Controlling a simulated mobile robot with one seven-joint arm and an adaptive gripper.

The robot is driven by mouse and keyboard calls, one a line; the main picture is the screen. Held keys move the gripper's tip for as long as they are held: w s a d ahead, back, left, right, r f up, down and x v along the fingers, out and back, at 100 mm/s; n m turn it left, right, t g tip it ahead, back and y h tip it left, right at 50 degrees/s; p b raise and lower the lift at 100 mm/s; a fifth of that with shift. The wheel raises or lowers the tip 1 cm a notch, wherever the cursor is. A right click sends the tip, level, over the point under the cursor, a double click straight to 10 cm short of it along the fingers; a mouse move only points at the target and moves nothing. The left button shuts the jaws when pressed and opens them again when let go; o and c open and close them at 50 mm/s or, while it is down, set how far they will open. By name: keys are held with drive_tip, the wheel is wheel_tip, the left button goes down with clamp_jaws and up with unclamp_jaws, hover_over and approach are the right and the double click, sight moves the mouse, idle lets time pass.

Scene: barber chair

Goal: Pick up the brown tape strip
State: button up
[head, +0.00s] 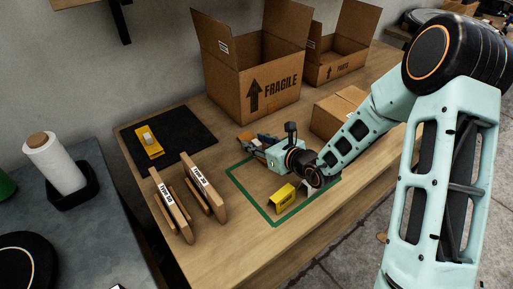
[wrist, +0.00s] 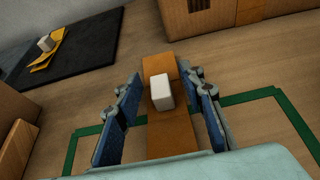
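The brown tape strip (wrist: 170,135) lies lengthwise under my gripper in the wrist view, with a small white block (wrist: 161,92) on top of it. My gripper (wrist: 163,112) has its blue-padded fingers apart, one on each side of the strip. Narrow gaps seem to show between the pads and the strip; contact lower down cannot be told. The strip's near end is hidden by the gripper body. In the head view, my gripper (head: 258,146) is low over the far side of the green-outlined area, and the strip is mostly hidden there.
A yellow box-like piece (head: 284,198) sits inside the green outline (head: 247,196). Upright brown boards (head: 205,187) stand to the left, and a black mat (head: 185,130) holds a yellow tool (head: 149,142). An open FRAGILE box (head: 270,93) stands behind. The front table edge is clear.

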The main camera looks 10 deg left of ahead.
drive_tip(key=shift+c, duration=0.3)
drive_tip(key=c, duration=0.9)
